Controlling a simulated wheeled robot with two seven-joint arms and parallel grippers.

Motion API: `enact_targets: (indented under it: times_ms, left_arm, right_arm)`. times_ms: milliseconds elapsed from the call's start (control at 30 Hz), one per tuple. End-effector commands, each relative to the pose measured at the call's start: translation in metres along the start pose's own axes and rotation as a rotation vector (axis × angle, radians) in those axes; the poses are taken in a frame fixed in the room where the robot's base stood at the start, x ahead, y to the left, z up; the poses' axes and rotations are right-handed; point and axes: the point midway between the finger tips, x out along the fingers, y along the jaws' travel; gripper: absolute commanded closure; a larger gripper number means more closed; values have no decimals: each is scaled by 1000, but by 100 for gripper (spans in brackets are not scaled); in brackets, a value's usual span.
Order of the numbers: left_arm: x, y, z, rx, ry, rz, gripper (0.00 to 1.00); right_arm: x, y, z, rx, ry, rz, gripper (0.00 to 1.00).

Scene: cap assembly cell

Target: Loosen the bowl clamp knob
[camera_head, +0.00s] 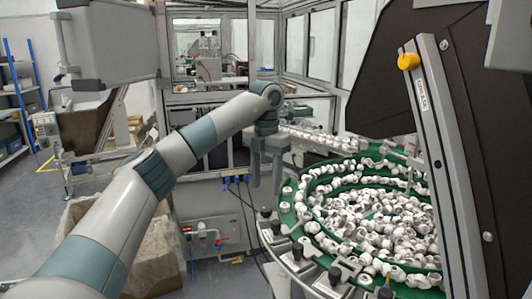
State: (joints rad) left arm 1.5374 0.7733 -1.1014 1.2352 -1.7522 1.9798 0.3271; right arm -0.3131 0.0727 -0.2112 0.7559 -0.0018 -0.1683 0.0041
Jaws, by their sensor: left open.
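The round feeder bowl (286,211) has a green track and is full of white caps. Several black knobs stand along its near left rim, one at the left (265,212), one nearer (297,249) and another nearer still (335,274). I cannot tell which of them is the clamp knob. A yellow knob (408,61) sits high on a slanted metal post at the right. My left gripper (266,186) is open and empty. My right gripper is not in view.
The slanted post (438,160) and a dark panel (480,130) block the bowl's right side. A cap-filled chute (315,138) runs behind the bowl. A cardboard box (150,250) stands on the floor behind my left arm. Cables hang below the gripper.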

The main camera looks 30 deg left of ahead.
Motion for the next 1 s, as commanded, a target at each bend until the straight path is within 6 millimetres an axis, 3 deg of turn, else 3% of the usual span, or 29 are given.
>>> enact_targets:
  times_ms: [100,500,700,1000]
  left_arm:
    - [-24,0,0,0,-3,0,54]
    - [-82,0,0,0,-2,1,54]
    - [-98,0,0,0,-1,1,54]
    - [-101,0,0,0,0,0,54]
  right_arm:
    - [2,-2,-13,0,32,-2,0]
    - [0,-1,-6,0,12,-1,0]
    - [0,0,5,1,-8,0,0]
    - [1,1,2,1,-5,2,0]
